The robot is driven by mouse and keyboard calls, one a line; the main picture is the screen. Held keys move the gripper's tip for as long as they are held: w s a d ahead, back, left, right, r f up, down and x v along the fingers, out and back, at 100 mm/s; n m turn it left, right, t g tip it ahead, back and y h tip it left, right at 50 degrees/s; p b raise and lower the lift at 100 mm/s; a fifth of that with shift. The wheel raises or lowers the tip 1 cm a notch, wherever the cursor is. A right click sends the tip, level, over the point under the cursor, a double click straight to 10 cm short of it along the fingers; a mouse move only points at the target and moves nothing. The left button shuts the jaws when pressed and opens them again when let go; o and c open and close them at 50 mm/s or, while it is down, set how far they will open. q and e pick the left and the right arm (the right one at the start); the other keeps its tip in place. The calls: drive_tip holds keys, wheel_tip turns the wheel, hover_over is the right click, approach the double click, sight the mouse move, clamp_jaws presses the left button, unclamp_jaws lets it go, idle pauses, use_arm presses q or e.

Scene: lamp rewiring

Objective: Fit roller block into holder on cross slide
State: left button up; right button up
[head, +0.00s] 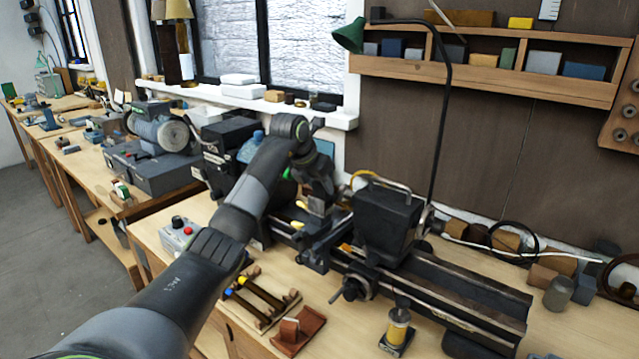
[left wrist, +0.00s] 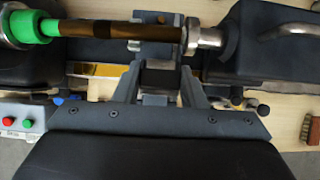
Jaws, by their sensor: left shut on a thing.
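My left gripper (head: 318,207) reaches in over the lathe (head: 440,290) at its cross slide, left of the dark headed unit (head: 387,218). In the left wrist view my gripper (left wrist: 160,85) is shut on a dark block, the roller block (left wrist: 160,76), between its two fingers. The block is just in front of a brown rod (left wrist: 105,30), which runs from a green collar (left wrist: 35,24) to a metal tip (left wrist: 205,38). Grey metal, likely the holder (left wrist: 153,46), shows just beyond the block. I cannot tell whether they touch. My right gripper is not in view.
A control box (head: 180,235) with a red button stands left of the lathe. In front lie a wooden rack with coloured-tipped tools (head: 262,298), a reddish-brown wooden stand (head: 298,332) and a yellow oiler (head: 397,328). A green lamp (head: 350,36) arches above.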

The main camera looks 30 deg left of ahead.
use_arm(q)
drive_tip(key=shift+f+b, duration=0.45)
drive_tip(key=shift+f, duration=0.3)
idle(0.8)
drive_tip(key=o, duration=1.1)
drive_tip(key=shift+s+r, duration=0.25)
drive_tip(key=shift+r, duration=0.1)
drive_tip(key=b+v, duration=0.1)
drive_tip(key=v, duration=1.5)
drive_tip(key=shift+s+a+r, duration=0.1)
drive_tip(key=shift+s+r, duration=0.1)
